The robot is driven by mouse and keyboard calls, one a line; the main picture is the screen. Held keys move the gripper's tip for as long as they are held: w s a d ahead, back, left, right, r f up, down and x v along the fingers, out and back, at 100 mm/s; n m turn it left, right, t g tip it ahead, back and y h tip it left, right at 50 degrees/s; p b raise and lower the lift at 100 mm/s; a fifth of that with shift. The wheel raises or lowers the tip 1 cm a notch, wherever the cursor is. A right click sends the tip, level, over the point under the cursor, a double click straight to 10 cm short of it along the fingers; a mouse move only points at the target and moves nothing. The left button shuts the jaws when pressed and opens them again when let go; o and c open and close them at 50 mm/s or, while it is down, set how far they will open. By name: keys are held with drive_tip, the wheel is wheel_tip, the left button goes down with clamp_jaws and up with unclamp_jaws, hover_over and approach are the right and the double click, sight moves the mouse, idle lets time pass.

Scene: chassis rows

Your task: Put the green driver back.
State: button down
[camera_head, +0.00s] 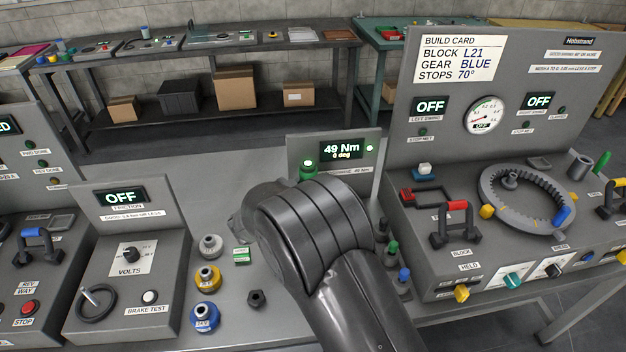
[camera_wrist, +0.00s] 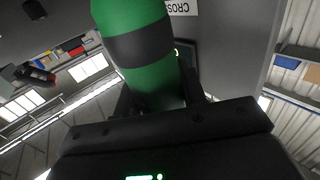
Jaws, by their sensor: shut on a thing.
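The green driver (camera_wrist: 140,85), a thick green cylinder with a dark band, fills the top middle of the wrist view. My gripper (camera_wrist: 155,100) is shut on it, with dark fingers on either side. Its far end runs out of the wrist view. In the head view my dark arm covers the gripper; a green rounded end (camera_head: 307,170) shows just above the arm, in front of the 49 Nm display, and looks like part of the driver.
The torque display (camera_head: 342,150) reads 49 Nm, 6 deg, just behind my arm. A small green-topped piece (camera_head: 392,252) and a blue-topped one (camera_head: 404,279) stand right of my arm. The build fixture (camera_head: 480,265) is farther right. Several round parts (camera_head: 207,278) stand left.

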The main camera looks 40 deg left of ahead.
drive_tip(key=shift+f, duration=1.05)
drive_tip(key=c, duration=0.8)
unclamp_jaws()
drive_tip(key=shift+f, duration=0.1)
drive_tip(key=shift+s, duration=0.15)
drive_tip(key=s, duration=0.3)
drive_tip(key=s+a, duration=0.1)
drive_tip(key=s, duration=0.6)
drive_tip(key=shift+s+a, duration=0.2)
drive_tip(key=shift+a, duration=0.2)
drive_tip(key=shift+a, duration=0.1)
